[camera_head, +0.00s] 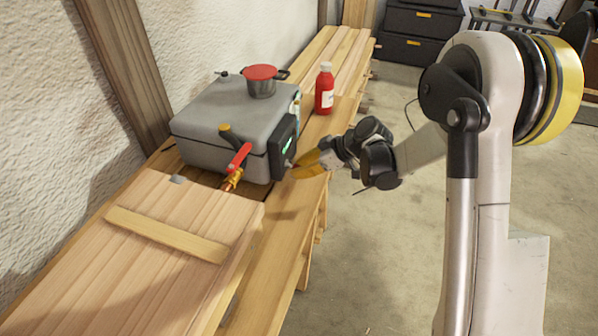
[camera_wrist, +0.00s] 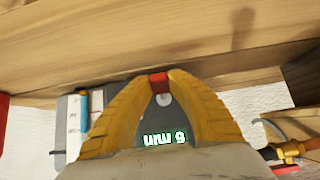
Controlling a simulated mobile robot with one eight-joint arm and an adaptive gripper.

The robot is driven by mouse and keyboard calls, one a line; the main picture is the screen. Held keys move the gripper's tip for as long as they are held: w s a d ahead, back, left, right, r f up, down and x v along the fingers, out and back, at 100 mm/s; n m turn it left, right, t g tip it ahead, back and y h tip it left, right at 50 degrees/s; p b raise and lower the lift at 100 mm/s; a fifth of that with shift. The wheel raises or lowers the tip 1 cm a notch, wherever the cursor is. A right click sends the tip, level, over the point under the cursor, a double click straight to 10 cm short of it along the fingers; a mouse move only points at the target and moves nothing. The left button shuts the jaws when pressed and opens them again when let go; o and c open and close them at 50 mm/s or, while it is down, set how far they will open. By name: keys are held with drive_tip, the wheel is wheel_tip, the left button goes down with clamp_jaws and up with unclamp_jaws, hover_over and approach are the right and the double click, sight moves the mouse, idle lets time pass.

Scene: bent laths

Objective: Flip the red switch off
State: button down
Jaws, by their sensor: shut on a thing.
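The red switch (camera_wrist: 159,82) is a small red piece between the tips of my gripper's yellow fingers in the wrist view. My gripper (camera_wrist: 160,78) is shut on it. Just by it on the dark control panel is a pale round knob (camera_wrist: 163,99). In the head view my gripper (camera_head: 293,167) reaches from the right to the lower front of the dark panel (camera_head: 285,143) on a grey box (camera_head: 212,122). The switch cannot be made out there. Whether it is on or off, I cannot tell.
The box stands on a wooden bench (camera_head: 262,290). A red-lidded pot (camera_head: 262,88) sits on top of it. A red bottle (camera_head: 324,90) stands behind. A red-handled valve (camera_head: 240,157) with brass fittings is left of the panel. Open floor (camera_head: 385,245) lies right of the bench.

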drive_tip(key=shift+f+y, duration=0.1)
drive_tip(key=shift+y, duration=0.2)
drive_tip(key=c, duration=1.3)
unclamp_jaws()
drive_tip(key=shift+a, duration=0.1)
drive_tip(key=shift+o, duration=0.2)
drive_tip(key=v, duration=1.2)
drive_tip(key=shift+s, duration=0.15)
drive_tip(key=s+d+r+m+t+h, duration=0.1)
drive_tip(key=s+d+r+m+h, duration=0.1)
drive_tip(key=s, duration=0.6)
drive_tip(key=s+d+r+m+t+h, duration=0.1)
drive_tip(key=s+d+r+m+h, duration=0.2)
drive_tip(key=s+m, duration=0.4)
drive_tip(key=s+d+r+m+t+h, duration=0.2)
drive_tip(key=s+d+r+m+h, duration=0.1)
drive_tip(key=s, duration=0.6)
drive_tip(key=shift+d+m+h, duration=0.7)
drive_tip(key=shift+d+m, duration=0.1)
drive_tip(key=shift+m, duration=0.2)
